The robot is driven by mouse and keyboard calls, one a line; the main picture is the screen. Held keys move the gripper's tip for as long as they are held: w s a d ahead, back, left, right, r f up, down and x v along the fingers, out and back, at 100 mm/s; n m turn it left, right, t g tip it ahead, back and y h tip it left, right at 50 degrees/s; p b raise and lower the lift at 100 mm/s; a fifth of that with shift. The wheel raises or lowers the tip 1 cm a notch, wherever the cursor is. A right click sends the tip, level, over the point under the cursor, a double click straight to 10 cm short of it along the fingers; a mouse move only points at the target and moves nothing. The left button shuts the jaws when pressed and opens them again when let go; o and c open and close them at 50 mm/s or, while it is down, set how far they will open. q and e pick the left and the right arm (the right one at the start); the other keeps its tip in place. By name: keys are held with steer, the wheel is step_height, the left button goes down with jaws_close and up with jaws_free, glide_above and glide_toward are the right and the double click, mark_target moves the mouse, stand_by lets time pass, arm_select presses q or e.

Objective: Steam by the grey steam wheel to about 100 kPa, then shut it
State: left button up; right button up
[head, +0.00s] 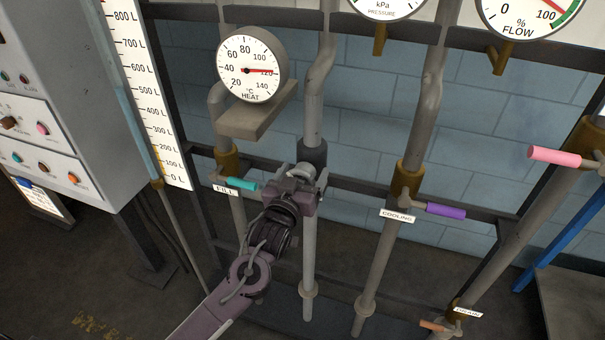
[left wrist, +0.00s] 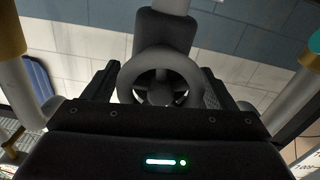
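The grey steam wheel (left wrist: 160,75) sits on a vertical pipe below a dark collar, and its ring fills the middle of the left wrist view. In the head view a little of the wheel (head: 306,170) shows behind my gripper. My left gripper (head: 302,178) is at the wheel, one finger on each side, and both fingers appear to touch the rim. The pressure gauge (head: 385,9), marked kPa, is cut off by the top edge of the head view, so its needle is hidden. My right gripper is in neither view.
The heat gauge (head: 252,65) reads about 120 °C. A teal fill handle (head: 242,184) is close left of my gripper. A purple cooling handle (head: 446,210) is to the right, with a pink handle (head: 554,156) beyond. An orange drain handle (head: 434,326) is low down.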

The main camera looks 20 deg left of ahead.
arm_select(q)
steer(key=c, duration=0.7)
steer(key=shift+c, duration=0.2)
steer(key=shift+m, duration=0.3)
steer(key=m+p, duration=0.2)
steer(key=m, duration=0.1)
steer(key=shift+r+m, duration=0.1)
steer(key=shift+m, duration=0.2)
steer(key=m+p, duration=0.2)
steer(key=m, duration=0.2)
steer(key=shift+d+m, duration=0.15)
steer(key=shift+m, duration=0.45)
steer(key=o, duration=1)
